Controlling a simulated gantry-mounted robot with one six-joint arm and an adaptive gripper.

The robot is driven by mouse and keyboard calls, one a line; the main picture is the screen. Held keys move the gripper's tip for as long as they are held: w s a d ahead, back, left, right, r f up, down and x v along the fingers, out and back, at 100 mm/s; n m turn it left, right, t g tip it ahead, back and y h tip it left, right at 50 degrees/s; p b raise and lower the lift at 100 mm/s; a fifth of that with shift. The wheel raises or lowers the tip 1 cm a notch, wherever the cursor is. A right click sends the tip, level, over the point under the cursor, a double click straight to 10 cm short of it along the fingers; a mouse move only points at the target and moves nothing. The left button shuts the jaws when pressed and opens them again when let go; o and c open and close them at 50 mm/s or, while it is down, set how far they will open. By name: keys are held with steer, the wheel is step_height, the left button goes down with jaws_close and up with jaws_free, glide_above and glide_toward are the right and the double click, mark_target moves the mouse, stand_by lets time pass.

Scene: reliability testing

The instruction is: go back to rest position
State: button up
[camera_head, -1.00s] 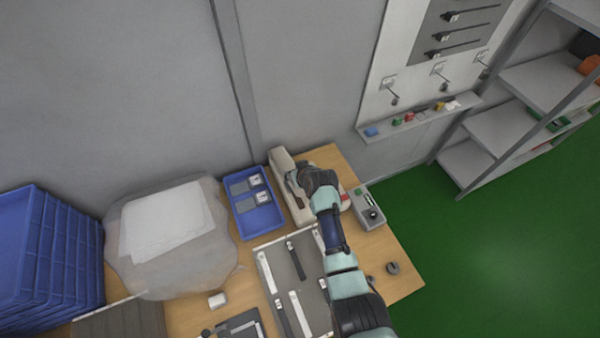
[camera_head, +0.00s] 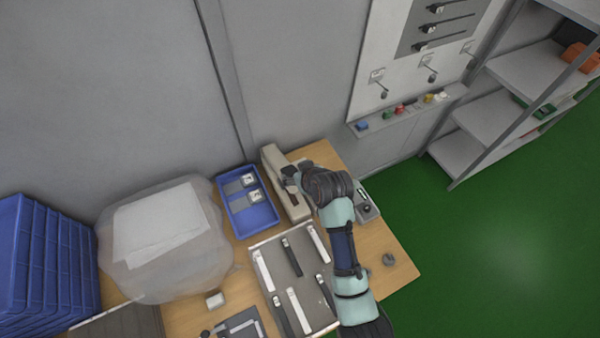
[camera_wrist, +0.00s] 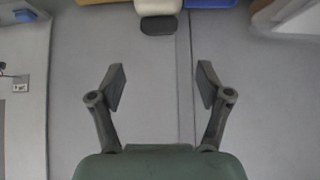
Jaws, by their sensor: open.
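My gripper (camera_wrist: 160,88) is open and empty in the wrist view, its two fingers spread wide with grey wall panels behind them. In the head view my gripper (camera_head: 291,180) is small and partly hidden by my wrist, over or beside the beige machine (camera_head: 295,206) at the back of the wooden table (camera_head: 385,268). The beige machine also shows at the top of the wrist view (camera_wrist: 158,7), with a dark pad below it. I cannot tell the exact gap between the gripper and the machine.
A blue tray (camera_head: 262,217) with labelled parts stands left of the machine. A grey tray (camera_head: 290,292) with black and white strips lies in front. Stacked blue crates (camera_head: 45,255) and a plastic-wrapped bundle (camera_head: 165,240) are at left. A grey control box (camera_head: 366,207) is right of my arm.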

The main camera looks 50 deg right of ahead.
steer(key=shift+s+a+r, duration=0.2)
steer(key=shift+s+r, duration=0.15)
steer(key=shift+r, duration=0.15)
steer(key=w+a+r+n+t+y+p, duration=0.1)
steer(key=a+r+p, duration=0.3)
steer(key=a+r, duration=0.45)
steer(key=w+a+r+n+t+p, duration=0.2)
steer(key=a+r+p, duration=0.1)
steer(key=a+r, duration=0.55)
steer(key=s+a+r+n+t+y+p, duration=0.1)
steer(key=s+a+r+p, duration=0.1)
steer(key=a+r, duration=0.3)
steer(key=s+a+r+n+t+y+p, duration=0.1)
steer(key=s+a+r, duration=0.3)
steer(key=a, duration=0.7)
step_height(320, 180, up, 2)
steer(key=shift+a+r+y+p, duration=0.1)
steer(key=shift+a+y+p, duration=0.15)
steer(key=shift+p, duration=0.3)
